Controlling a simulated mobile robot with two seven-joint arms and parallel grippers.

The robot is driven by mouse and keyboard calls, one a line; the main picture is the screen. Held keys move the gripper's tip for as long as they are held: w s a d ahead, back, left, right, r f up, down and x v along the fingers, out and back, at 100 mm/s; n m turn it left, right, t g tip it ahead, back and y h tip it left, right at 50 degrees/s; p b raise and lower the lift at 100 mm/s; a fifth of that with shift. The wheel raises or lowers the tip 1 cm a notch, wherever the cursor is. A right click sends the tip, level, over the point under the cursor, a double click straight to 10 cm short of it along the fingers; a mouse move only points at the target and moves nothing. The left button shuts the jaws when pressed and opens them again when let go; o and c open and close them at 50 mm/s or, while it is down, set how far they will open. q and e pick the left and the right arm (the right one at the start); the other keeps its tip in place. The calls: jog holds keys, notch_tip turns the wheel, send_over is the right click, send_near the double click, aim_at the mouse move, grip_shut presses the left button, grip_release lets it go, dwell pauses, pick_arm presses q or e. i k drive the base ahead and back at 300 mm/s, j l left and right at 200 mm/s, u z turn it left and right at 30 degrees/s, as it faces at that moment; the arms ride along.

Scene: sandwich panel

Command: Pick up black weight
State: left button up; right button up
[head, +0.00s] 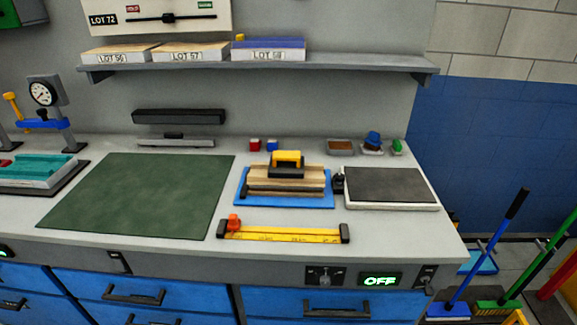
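A dark block with a yellow handle (287,163) rests on top of a stack of wooden-looking layers (285,181); it may be the black weight. The stack lies on a blue mat (284,201) in the middle right of the workbench. A small black upright object (338,183) stands between the stack and a dark-topped plate (384,184); I cannot tell if this is a weight instead. Neither of my grippers is in view.
A yellow ruler bar (290,236) with an orange slider lies along the front of the bench (180,242). A bare green mat (140,195) is to the left, with a dial gauge press (45,95) beyond. Small red, blue and green items and a shelf (340,63) are behind.

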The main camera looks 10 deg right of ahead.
aim_at(287, 164)
jog(key=j+z, duration=0.2)
jog(key=z, duration=0.3)
jog(key=i+j+z, duration=0.1)
jog(key=j+z, duration=0.15)
jog(key=z, duration=0.2)
jog(key=j+z, duration=0.25)
jog(key=z, duration=0.25)
